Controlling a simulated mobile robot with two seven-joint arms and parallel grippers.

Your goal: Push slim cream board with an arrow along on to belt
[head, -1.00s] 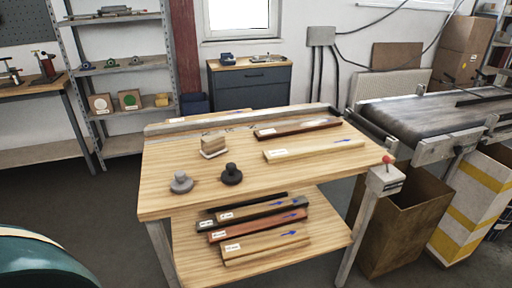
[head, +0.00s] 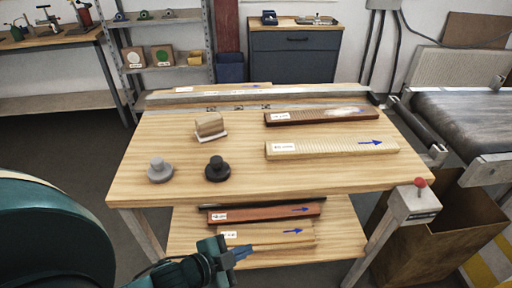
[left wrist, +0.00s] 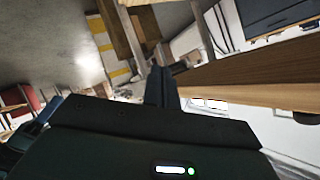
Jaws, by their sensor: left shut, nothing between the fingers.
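The slim cream board (head: 330,149) lies flat on the table top, right of the middle, with a white label at its left end and a blue arrow pointing right. The belt (head: 470,112) is a dark conveyor off the table's right side; the board is apart from it. My left gripper (head: 240,253) is shut and empty, low in front of the table's front edge, well below and left of the board. Its fingers show in the left wrist view (left wrist: 160,87), beside a wooden table edge (left wrist: 255,85). My right gripper is not in view.
A red-brown board (head: 322,116) lies behind the cream one. A block on a pad (head: 209,127), a grey knob (head: 160,170) and a black knob (head: 217,169) stand at left. More boards lie on the lower shelf (head: 340,245). A red-button box (head: 415,200) is at the right corner.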

